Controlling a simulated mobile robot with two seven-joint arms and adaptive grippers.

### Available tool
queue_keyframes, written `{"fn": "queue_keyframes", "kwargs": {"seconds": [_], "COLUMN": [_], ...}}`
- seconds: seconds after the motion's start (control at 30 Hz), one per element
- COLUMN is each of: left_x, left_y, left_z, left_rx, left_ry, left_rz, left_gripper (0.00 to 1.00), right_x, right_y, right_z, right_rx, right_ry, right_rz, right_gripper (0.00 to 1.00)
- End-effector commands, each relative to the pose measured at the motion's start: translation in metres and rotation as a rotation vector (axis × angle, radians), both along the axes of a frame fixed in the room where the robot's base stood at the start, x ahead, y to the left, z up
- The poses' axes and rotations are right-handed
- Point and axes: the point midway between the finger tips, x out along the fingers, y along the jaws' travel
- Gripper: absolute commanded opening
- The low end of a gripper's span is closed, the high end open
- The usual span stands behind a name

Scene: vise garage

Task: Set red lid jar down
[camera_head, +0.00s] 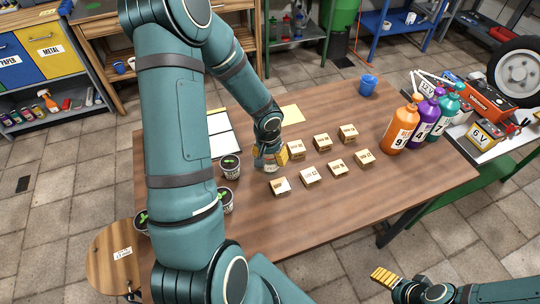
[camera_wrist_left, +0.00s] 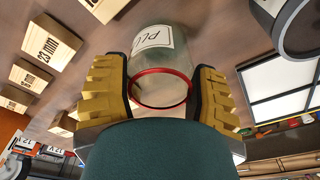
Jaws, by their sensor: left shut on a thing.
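The red lid jar (camera_wrist_left: 162,62) is clear glass with a white label reading "PLU" and a red ring at its near end. My left gripper (camera_head: 270,153) is shut on it, with yellow fingers on both sides of the jar in the left wrist view (camera_wrist_left: 163,90). In the head view a small part of the jar (camera_head: 271,168) shows below the fingers, over the wooden table (camera_head: 290,228). I cannot tell whether its base touches the table. My right gripper (camera_head: 385,277) is off the table's front right; its opening is unclear.
Several labelled wooden blocks (camera_head: 310,176) stand just right of the jar. Potted plants (camera_head: 229,166) and a white-panelled sheet (camera_head: 222,135) are to its left. A blue cup (camera_head: 367,85) and orange (camera_head: 401,128), purple and teal bottles stand at the right. The table front is clear.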

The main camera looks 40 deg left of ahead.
Motion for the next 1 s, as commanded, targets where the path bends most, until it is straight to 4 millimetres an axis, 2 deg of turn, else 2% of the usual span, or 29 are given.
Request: {"fn": "queue_keyframes", "kwargs": {"seconds": [0.17,0.2,0.23,0.27,0.67,0.77,1.0], "left_x": [0.000,0.000,0.000,0.000,0.000,-0.001,-0.007], "left_y": [0.000,0.000,0.000,0.000,0.000,0.001,-0.001], "left_z": [-0.003,-0.002,-0.002,-0.002,0.001,0.015,0.064], "left_rx": [0.000,0.000,0.000,0.000,0.000,0.002,0.003], "left_ry": [0.000,0.000,0.000,0.000,0.001,-0.001,-0.002], "left_rz": [-0.001,-0.001,-0.001,-0.001,0.000,0.003,0.002], "left_gripper": [0.19,0.74,0.85,0.90,0.90,0.90,0.90], "right_x": [-0.001,-0.001,-0.001,-0.001,0.000,0.001,0.007], "right_y": [0.000,0.000,0.000,0.000,0.000,0.000,-0.001], "right_z": [-0.004,-0.003,-0.003,-0.003,0.001,0.006,0.022], "right_rx": [0.000,0.000,0.000,0.000,0.000,0.000,-0.003], "right_ry": [0.002,0.002,0.002,0.002,0.000,-0.003,-0.014], "right_rz": [0.002,0.002,0.002,0.002,0.000,-0.002,-0.012], "right_gripper": [0.76,0.76,0.76,0.76,0.76,0.76,0.76]}}
